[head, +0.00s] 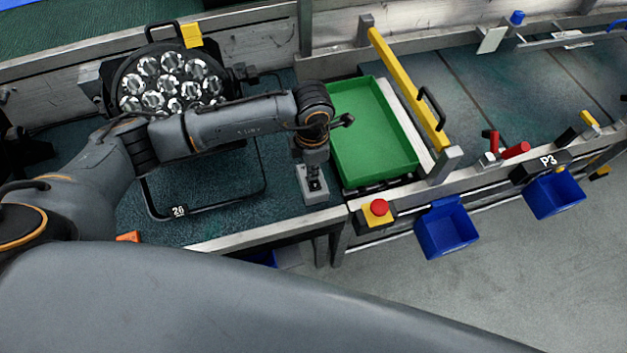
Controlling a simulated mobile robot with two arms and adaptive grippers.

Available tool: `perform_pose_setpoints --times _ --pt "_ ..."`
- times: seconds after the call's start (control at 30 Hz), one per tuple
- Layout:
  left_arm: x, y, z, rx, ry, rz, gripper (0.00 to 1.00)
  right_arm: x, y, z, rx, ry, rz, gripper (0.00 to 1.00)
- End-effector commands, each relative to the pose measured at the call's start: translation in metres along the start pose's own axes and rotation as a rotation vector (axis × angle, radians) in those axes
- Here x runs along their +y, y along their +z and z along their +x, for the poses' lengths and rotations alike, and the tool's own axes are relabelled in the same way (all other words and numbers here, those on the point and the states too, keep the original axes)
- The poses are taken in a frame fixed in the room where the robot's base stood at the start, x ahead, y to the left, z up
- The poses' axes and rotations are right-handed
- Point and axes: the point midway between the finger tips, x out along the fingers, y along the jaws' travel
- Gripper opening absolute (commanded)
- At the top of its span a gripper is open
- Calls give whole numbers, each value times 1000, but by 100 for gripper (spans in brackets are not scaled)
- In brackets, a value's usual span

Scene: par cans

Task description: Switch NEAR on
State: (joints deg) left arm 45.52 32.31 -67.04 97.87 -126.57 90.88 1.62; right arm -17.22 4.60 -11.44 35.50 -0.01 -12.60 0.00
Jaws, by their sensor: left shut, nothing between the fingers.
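A small light-grey box (315,197) stands at the front right corner of the dark green bench top. My left gripper (313,180) points down right over it, with its fingers shut and empty. The fingers cover much of the box's top, so I cannot tell whether they touch it. No NEAR label is readable, and any switch lever or its position is hidden. My right gripper is not in view.
A par can (172,82) with several round lenses and a black yoke tagged 26 sits behind my left arm. A red emergency button (379,207) and blue bins (447,228) are on the front rail.

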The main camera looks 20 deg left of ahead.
Motion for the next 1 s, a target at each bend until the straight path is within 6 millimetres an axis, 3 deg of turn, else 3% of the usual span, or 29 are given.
perform_pose_setpoints --times 0.6,1.0 --pt "0 0 10 1 -1 0 0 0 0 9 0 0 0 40" --pt "0 0 -13 -1 1 0 0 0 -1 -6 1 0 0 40"
